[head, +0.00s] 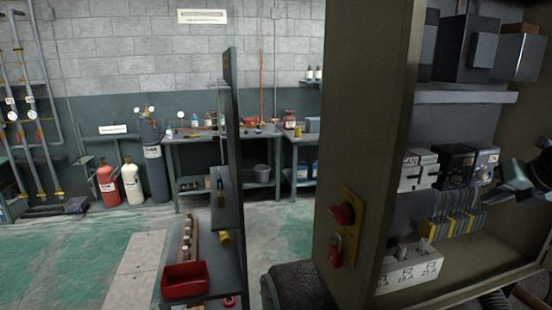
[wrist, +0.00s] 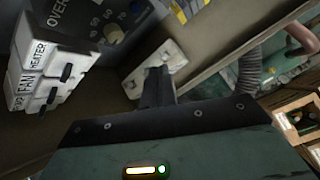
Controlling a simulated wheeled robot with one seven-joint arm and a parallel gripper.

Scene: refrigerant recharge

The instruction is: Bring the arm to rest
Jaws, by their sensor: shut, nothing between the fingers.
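My gripper (wrist: 157,85) shows in the wrist view as dark fingers closed together, with nothing held. In front of the fingers is a pale block (wrist: 152,68) on the cabinet floor; I cannot tell whether they touch. In the head view, part of my green-grey arm shows at the right edge, within the open electrical cabinet (head: 364,120). The fingertips cannot be made out clearly there.
White breakers (wrist: 48,75) marked FAN and HEATER are left of my gripper. A ribbed hose (wrist: 250,70) is at its right. In the head view, a red knob (head: 342,215) and red padlock (head: 336,250) are on the cabinet's edge. A red bin (head: 185,281) stands left.

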